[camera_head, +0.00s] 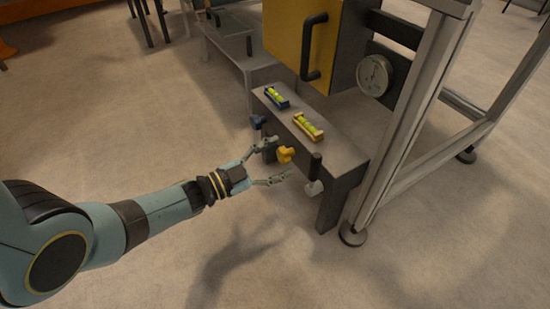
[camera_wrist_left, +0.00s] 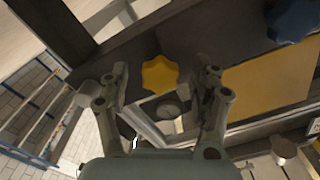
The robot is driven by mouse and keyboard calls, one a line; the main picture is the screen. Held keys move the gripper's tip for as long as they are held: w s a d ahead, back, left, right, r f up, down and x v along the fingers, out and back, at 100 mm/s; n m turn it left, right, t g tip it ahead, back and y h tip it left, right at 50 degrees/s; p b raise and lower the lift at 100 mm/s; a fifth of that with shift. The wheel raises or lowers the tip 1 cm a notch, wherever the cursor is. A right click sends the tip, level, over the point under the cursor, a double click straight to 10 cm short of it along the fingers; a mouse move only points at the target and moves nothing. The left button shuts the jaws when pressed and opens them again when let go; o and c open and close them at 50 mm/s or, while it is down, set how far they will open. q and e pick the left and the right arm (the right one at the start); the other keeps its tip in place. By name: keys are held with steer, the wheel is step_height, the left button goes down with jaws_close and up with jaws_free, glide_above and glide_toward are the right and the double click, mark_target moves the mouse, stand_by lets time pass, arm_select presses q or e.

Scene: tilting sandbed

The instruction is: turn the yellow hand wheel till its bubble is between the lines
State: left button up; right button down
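The yellow hand wheel (camera_head: 285,154) is on the front side of a grey bench (camera_head: 338,150). In the left wrist view the wheel (camera_wrist_left: 160,75) is lobed and lies between and beyond my fingertips. My left gripper (camera_head: 273,161) is open, with its fingers on either side of the wheel; contact cannot be made out. The left wrist view shows the open gripper (camera_wrist_left: 163,82) too. A yellow-framed level (camera_head: 308,126) with a green vial lies on the bench top above the wheel. Its bubble is too small to place. My right gripper is not in view.
A blue hand wheel (camera_head: 257,122) and a blue-framed level (camera_head: 277,97) are to the left on the bench. A dark-gripped crank handle (camera_head: 315,170) is close on the right.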

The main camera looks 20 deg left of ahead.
arm_select(q)
steer(key=v, duration=1.2)
stand_by(0.3)
